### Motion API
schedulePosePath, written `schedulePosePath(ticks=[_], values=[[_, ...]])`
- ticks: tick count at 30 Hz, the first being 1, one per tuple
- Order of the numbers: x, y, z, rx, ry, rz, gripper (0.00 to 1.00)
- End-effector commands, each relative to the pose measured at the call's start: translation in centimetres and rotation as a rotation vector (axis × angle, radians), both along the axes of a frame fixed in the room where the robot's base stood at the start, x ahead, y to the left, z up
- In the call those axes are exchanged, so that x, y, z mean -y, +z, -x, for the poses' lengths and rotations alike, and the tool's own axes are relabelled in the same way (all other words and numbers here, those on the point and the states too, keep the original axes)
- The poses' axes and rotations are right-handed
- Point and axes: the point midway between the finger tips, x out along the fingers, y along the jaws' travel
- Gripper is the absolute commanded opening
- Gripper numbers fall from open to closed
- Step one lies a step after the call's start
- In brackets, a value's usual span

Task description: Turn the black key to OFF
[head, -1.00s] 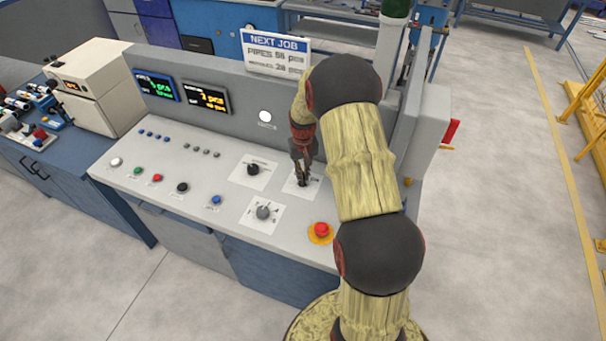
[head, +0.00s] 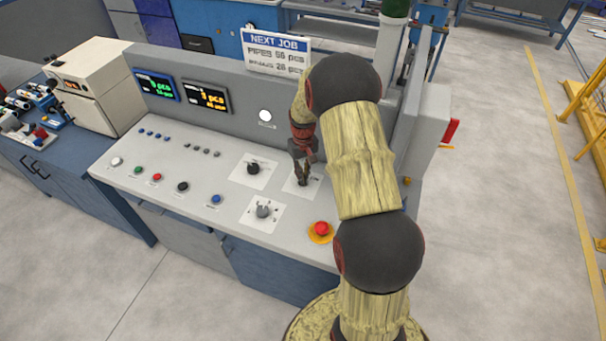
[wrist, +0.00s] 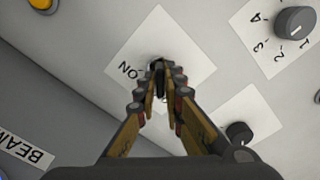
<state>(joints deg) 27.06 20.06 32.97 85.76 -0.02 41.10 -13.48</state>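The black key (wrist: 159,66) sits on a white square plate (wrist: 190,58) in the wrist view, with an "ON" label to its left. My gripper (wrist: 161,76) has its fingertips drawn close together on both sides of the key, and they hide most of it. An OFF mark is not visible, and the key's exact angle is hard to read. In the head view, my gripper (head: 303,184) points down at the plate (head: 314,187) on the right part of the console.
On the console (head: 130,176), a black selector knob (head: 253,169) is left of my gripper. A grey dial (head: 263,211) and a red emergency button (head: 321,229) are nearer the front edge. A back panel with screens (head: 206,97) rises behind.

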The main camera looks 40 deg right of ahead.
Motion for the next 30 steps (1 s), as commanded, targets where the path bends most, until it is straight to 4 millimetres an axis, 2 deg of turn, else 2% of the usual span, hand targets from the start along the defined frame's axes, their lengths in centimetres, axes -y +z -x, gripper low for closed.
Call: schedulePosePath(ticks=[8,19,23,30], values=[[0.0,0.0,0.0,-0.001,-0.001,0.0,0.26],[0.0,0.4,0.0,0.0,-0.002,0.0,0.27],[0.0,2.1,-0.1,0.002,-0.002,0.0,0.27],[0.0,7.0,0.0,0.002,-0.002,0.0,0.27]])
